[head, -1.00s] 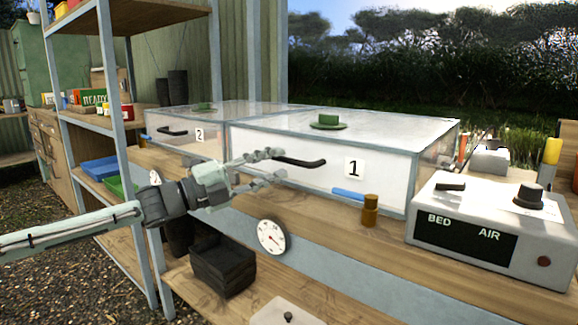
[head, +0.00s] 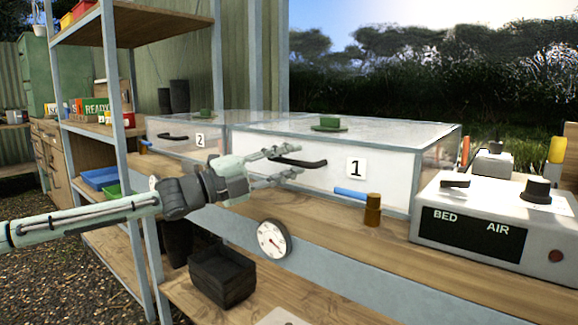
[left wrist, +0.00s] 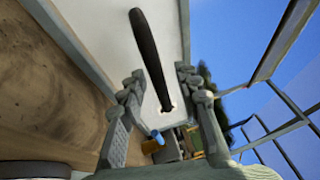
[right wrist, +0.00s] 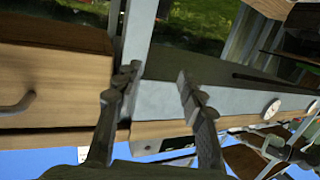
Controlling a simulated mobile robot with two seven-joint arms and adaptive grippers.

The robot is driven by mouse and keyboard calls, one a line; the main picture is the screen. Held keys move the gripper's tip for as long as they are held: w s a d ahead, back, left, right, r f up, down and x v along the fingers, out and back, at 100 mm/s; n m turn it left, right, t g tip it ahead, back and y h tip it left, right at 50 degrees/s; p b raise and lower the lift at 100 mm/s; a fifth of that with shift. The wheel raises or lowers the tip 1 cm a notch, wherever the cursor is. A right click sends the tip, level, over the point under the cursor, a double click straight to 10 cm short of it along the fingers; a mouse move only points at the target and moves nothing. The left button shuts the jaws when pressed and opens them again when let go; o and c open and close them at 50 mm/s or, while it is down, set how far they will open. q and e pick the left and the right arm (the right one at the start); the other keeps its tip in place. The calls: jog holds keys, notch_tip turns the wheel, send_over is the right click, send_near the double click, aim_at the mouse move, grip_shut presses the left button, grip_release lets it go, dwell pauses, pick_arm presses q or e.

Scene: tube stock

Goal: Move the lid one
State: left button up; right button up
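The lid marked 1 is the clear top and white front of the larger box (head: 270,145), with a black handle (head: 300,162) on its front and a green knob (head: 328,124) on top. It looks closed. My left gripper (head: 285,165) is open at the left end of the handle. In the left wrist view the handle (left wrist: 150,55) runs between the two open fingers (left wrist: 157,88), which do not clasp it. My right gripper (right wrist: 158,88) is open and empty in the right wrist view and out of the head view.
Box 2 (head: 183,140) stands to the left with its own handle. The BED/AIR control unit (head: 490,232) stands right. A dial (head: 272,239) is on the bench edge. A shelf post (head: 112,95) rises left.

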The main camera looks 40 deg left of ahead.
pick_arm(q)
jog(key=shift+w, duration=0.1)
jog(key=shift+c, duration=0.3)
grip_shut()
